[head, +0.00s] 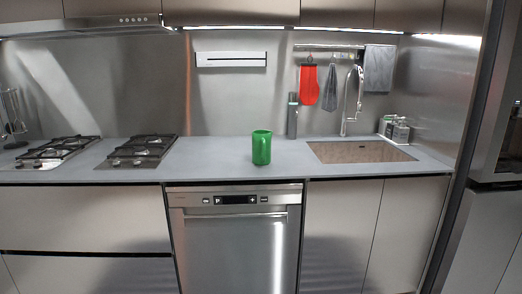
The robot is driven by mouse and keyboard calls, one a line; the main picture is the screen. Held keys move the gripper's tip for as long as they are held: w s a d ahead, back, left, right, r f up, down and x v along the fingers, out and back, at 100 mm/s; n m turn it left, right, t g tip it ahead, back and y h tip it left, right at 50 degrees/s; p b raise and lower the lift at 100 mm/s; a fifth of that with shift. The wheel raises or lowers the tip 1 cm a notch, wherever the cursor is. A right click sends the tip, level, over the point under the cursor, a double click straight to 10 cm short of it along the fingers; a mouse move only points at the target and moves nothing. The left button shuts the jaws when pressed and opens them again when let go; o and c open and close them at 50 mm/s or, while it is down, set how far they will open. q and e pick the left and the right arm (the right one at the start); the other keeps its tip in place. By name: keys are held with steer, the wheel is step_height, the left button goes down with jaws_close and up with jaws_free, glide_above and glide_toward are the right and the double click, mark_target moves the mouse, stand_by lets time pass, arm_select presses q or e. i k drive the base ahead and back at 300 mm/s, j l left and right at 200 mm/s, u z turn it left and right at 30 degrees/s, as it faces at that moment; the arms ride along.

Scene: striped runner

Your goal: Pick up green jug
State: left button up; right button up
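A green jug (261,150) stands upright on the grey countertop (216,153), between the stove and the sink. Its handle appears to be at the upper right, toward the back. Neither of my grippers shows in the head view, and nothing touches the jug.
Gas burners (142,148) lie to the left of the jug. A sink (358,152) with a tall faucet (352,95) is to the right. A dark cylinder (292,116) stands behind the jug to the right. A dishwasher (236,240) is below. The counter around the jug is clear.

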mark_target(261, 139)
steer(key=i+l+u, duration=0.35)
steer(key=i+l, duration=0.15)
steer(key=i+l+u, duration=0.35)
steer(key=i+l, duration=0.2)
